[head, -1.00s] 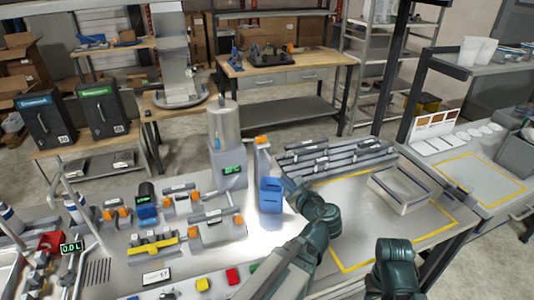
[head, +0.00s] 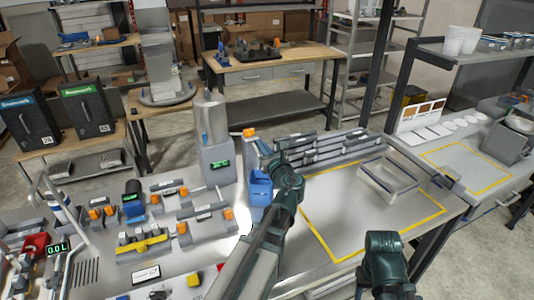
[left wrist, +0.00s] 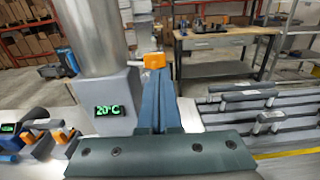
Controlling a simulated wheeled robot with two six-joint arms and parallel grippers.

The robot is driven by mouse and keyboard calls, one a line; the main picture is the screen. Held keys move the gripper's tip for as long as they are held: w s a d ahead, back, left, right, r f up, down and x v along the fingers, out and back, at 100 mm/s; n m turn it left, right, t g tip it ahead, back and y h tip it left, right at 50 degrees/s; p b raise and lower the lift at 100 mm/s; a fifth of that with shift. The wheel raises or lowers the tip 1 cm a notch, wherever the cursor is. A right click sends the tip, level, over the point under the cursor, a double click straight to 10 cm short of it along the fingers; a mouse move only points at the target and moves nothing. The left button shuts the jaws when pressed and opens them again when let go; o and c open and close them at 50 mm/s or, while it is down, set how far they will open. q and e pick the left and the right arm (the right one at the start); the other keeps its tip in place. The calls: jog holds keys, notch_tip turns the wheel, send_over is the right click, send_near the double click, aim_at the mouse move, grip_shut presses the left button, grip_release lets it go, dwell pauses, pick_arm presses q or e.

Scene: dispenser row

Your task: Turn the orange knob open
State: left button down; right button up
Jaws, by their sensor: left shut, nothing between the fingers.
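An orange knob (head: 249,132) tops a grey post beside the tall steel tank (head: 211,118). In the left wrist view the knob (left wrist: 154,60) is just beyond my fingertips. My left gripper (head: 262,148) is shut and empty, just below and right of the knob. In the left wrist view its fingers (left wrist: 156,82) point up at the knob; I cannot tell whether they touch it. A blue jug (head: 260,188) stands below, partly behind my left arm. My right arm shows at the lower right, but its gripper is not seen.
The tank's base carries a green display (head: 219,165), reading 20°C in the left wrist view. Smaller orange-knobbed fittings (head: 182,228) stand to the left. Grey rails (head: 330,150) lie to the right, near an empty tray (head: 392,180) inside a yellow outline.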

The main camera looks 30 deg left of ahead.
aim_at(253, 132)
pick_arm(q)
jog(key=shift+x, duration=2.65)
jog(key=shift+w+d+n+g, duration=0.15)
jog(key=shift+w+n+g, duration=0.05)
jog(key=shift+n+g, duration=0.1)
jog(key=shift+y, duration=0.3)
pick_arm(e)
jog(key=shift+w+a, duration=0.1)
jog(key=shift+a, duration=0.25)
